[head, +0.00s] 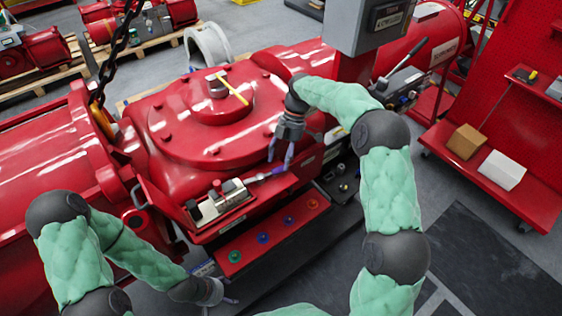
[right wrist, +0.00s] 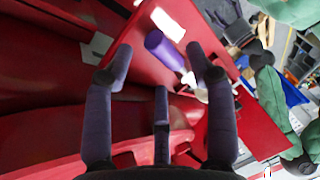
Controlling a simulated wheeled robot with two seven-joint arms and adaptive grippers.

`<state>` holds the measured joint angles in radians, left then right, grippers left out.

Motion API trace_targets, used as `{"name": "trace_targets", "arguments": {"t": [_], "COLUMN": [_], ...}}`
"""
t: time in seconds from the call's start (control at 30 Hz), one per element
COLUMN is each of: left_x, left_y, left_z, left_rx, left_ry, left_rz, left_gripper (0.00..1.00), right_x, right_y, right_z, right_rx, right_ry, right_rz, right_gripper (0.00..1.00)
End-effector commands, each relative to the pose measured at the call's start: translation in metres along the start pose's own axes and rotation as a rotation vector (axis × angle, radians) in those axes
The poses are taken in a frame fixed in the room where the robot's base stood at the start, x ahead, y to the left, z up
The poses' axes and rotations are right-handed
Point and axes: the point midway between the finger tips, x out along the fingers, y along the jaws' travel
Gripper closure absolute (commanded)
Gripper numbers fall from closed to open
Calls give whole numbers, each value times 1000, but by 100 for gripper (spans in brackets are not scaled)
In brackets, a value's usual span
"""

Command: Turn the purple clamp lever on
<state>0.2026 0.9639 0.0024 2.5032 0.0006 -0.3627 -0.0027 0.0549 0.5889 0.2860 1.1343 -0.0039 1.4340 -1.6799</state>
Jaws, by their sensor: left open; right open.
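The purple clamp lever (head: 277,171) juts out from the front of the red valve actuator (head: 205,125), with a silvery shaft on its left. My right gripper (head: 280,155) is just above the lever's end, fingers pointing down. In the right wrist view the purple lever (right wrist: 163,50) shows between and beyond my open, empty fingers (right wrist: 162,72). I cannot tell from these views whether a finger touches it. My left gripper (head: 222,299) is open, low at the bottom of the head view, away from the lever.
A small block with fittings (head: 222,203) stands left of the lever. Below is a red panel with coloured round knobs (head: 262,238). A grey box (head: 372,22) hangs above the actuator. A red cart (head: 500,165) with two small boxes stands right. Dark floor lies open lower right.

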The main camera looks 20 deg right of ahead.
Motion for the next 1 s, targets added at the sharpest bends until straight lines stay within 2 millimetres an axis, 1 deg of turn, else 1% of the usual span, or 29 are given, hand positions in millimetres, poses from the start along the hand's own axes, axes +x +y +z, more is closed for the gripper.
{"name": "trace_targets", "arguments": {"t": [0.1,0.3,0.5,0.7,0.93,0.97,1.0], "left_x": [0,0,0,0,0,0,0], "left_y": [0,0,0,0,0,0,0], "left_z": [0,0,0,0,0,0,0], "left_rx": [0,0,0,0,0,0,0], "left_ry": [0,0,0,0,0,0,0], "left_rz": [0,0,0,0,0,0,0], "left_gripper": [33,33,33,33,33,33,33], "right_x": [-23,-63,-90,-101,-102,-102,-102], "right_y": [1,2,1,1,0,0,0], "right_z": [0,0,0,0,0,0,0], "right_rx": [0,0,0,0,0,0,1], "right_ry": [-1,-1,-1,-1,-1,-1,-1], "right_rz": [5,5,3,2,1,1,2], "right_gripper": [44,44,44,44,44,47,58]}}
